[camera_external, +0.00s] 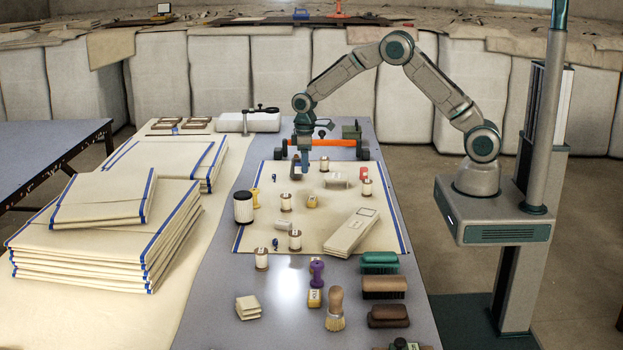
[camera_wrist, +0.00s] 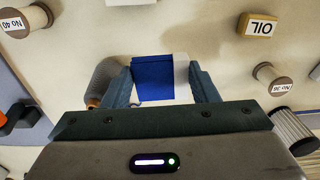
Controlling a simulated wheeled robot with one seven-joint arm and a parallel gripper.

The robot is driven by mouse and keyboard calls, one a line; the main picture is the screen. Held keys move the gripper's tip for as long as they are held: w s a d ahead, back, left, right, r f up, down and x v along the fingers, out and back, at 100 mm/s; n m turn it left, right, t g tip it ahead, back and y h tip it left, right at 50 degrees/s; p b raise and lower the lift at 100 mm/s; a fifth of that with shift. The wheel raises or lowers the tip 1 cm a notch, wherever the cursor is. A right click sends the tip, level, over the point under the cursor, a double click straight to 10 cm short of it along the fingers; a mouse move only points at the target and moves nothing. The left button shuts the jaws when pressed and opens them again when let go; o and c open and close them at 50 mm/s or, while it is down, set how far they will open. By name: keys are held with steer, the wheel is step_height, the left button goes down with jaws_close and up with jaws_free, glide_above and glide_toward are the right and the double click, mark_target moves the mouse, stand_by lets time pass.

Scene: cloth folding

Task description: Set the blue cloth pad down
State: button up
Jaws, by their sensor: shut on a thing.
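The blue cloth pad (camera_wrist: 153,77) shows in the wrist view between the two fingers of my gripper (camera_wrist: 161,88). A white part shows along its right side. The fingers press in from left and right, and the jaws are shut on it. In the external view my gripper (camera_external: 305,168) points down over the far half of the cream cloth (camera_external: 262,238) with blue edges. The pad is too small there to tell apart from the fingers. I cannot tell whether its underside touches the cloth.
Labelled spools (camera_external: 285,202) and small blocks stand around my gripper. A grey thread cone (camera_wrist: 104,78) is close by the left finger. A dark-lidded jar (camera_external: 243,207) and a folded cream piece (camera_external: 352,231) lie nearer. Brushes (camera_external: 384,287) stand front right; stacked cloths (camera_external: 105,235) are left.

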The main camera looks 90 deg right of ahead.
mark_target(297, 168)
steer(key=w+a+f, duration=0.2)
steer(key=shift+w+a+f, duration=0.2)
steer(key=shift+w+a, duration=0.1)
steer(key=shift+a, duration=0.05)
steer(key=shift+f+p, duration=0.4)
steer(key=shift+f, duration=1.5)
steer(key=shift+f, duration=0.25)
steer(key=o, duration=0.9)
steer(key=shift+r, duration=0.1)
steer(key=shift+o, duration=0.2)
steer(key=shift+r, duration=0.1)
